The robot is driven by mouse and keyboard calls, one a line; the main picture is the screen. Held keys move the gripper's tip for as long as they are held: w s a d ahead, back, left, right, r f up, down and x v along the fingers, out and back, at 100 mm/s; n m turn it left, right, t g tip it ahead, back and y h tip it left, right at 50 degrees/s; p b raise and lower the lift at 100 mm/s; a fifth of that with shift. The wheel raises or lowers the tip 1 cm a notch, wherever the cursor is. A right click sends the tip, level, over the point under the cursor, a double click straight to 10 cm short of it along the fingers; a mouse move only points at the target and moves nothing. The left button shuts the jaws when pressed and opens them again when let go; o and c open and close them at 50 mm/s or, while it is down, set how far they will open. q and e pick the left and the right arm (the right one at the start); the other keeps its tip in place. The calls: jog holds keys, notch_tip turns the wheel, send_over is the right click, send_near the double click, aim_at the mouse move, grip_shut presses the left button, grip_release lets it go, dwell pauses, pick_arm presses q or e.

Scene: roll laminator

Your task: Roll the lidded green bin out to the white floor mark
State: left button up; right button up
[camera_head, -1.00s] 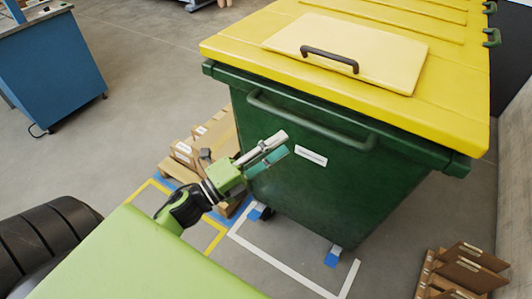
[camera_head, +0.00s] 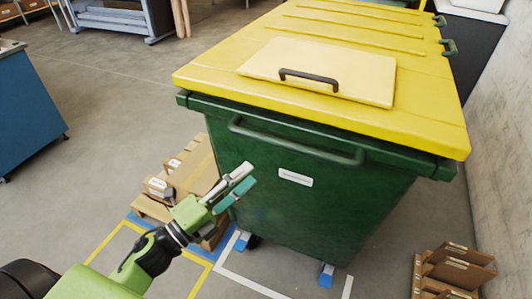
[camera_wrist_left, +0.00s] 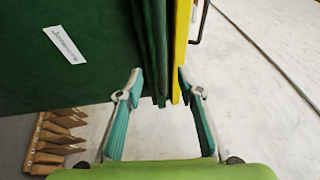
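The green bin (camera_head: 320,215) stands upright with its yellow lid (camera_head: 420,110) shut. A green handle bar (camera_head: 290,146) runs across its front under the rim, above a white label. The white floor mark (camera_head: 248,283) is an outline on the floor at the bin's front foot; its far part is hidden by the bin. My left gripper (camera_head: 238,184) is in front of the bin, below and left of the handle bar. In the left wrist view its fingers (camera_wrist_left: 160,108) are spread apart and empty, with the bin's rim and lid edge beyond them. My right gripper is not in view.
Cardboard boxes (camera_head: 190,172) on a pallet stand left of the bin, by blue and yellow floor lines. A rack of brown boards (camera_head: 455,272) stands at the lower right near the concrete wall (camera_head: 505,150). Open floor lies to the left.

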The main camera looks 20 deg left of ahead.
aim_at(283, 148)
pick_arm(q)
jog(key=p+x, duration=0.1)
jog(key=x, duration=0.4)
jog(key=p+x, duration=0.2)
jog(key=x, duration=0.2)
jog(key=shift+w+d+r, duration=0.15)
jog(key=shift+d+r, duration=0.1)
jog(key=shift+d, duration=0.3)
jog(key=p+x, duration=0.1)
jog(key=x, duration=0.2)
jog(key=shift+w+f, duration=0.1)
jog(key=shift+w, duration=0.15)
jog(key=shift+w+d, duration=0.3)
jog(key=shift+w, duration=0.1)
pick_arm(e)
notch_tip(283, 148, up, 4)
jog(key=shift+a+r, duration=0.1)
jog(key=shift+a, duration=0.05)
pick_arm(q)
grip_shut()
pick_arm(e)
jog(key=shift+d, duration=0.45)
